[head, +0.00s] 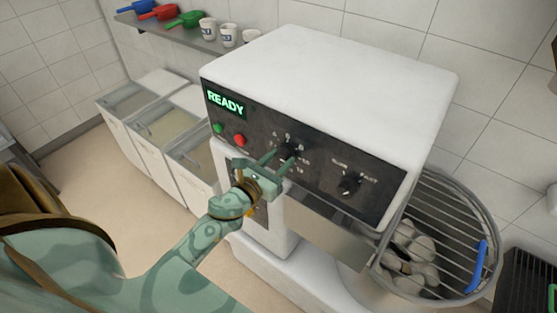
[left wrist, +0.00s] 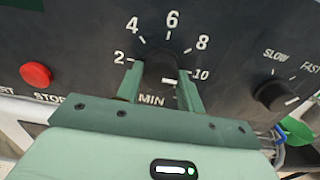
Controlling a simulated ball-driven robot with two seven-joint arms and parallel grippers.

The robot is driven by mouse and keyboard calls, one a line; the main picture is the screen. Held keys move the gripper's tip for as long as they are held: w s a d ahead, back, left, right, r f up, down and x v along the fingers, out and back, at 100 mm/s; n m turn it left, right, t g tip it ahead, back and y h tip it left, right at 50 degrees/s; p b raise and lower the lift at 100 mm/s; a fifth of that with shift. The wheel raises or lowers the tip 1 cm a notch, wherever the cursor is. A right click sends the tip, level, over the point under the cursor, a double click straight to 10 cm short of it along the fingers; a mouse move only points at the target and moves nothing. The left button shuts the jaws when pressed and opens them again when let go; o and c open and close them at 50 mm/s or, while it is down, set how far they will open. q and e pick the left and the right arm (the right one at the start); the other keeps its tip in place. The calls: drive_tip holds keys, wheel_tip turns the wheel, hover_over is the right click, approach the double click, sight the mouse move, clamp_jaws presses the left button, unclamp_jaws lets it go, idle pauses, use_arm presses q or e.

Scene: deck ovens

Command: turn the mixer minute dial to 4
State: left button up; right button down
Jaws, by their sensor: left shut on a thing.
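The mixer minute dial (head: 288,151) is a dark knob on the black control panel. In the left wrist view the dial (left wrist: 160,72) sits above the word MIN, inside an arc of numbers 2, 4, 6, 8 and 10. A short white mark shows on its lower right, toward the 10 side; my fingers partly hide the knob. My left gripper (head: 277,160) is at the dial, and its two green fingers (left wrist: 160,80) are shut on the knob's sides. My right gripper is not in view.
The white mixer (head: 340,80) shows a green READY display (head: 226,102). A red stop button (head: 239,140) and a green button (head: 218,128) are left of the dial. The speed dial (head: 349,184) is to its right. A wire-guarded bowl (head: 483,225) is at lower right.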

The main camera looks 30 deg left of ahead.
use_arm(q)
drive_tip(key=n, duration=0.3)
drive_tip(key=shift+r, duration=0.1)
drive_tip(key=n, duration=0.3)
drive_tip(key=shift+n+p, duration=0.3)
drive_tip(key=shift+p, duration=0.1)
drive_tip(key=n+p, duration=0.1)
drive_tip(key=n, duration=0.2)
drive_tip(key=shift+d+n, duration=0.1)
drive_tip(key=shift+n, duration=0.3)
drive_tip(key=n+p, duration=0.1)
drive_tip(key=n, duration=0.2)
drive_tip(key=shift+r+n, duration=0.15)
drive_tip(key=shift+n, duration=0.15)
drive_tip(key=n+p, duration=0.2)
drive_tip(key=n, duration=0.4)
drive_tip(key=shift+p, duration=0.35)
drive_tip(key=n+p, duration=0.2)
drive_tip(key=n, duration=0.2)
drive_tip(key=shift+n+p, duration=0.35)
drive_tip(key=shift+n, duration=0.95)
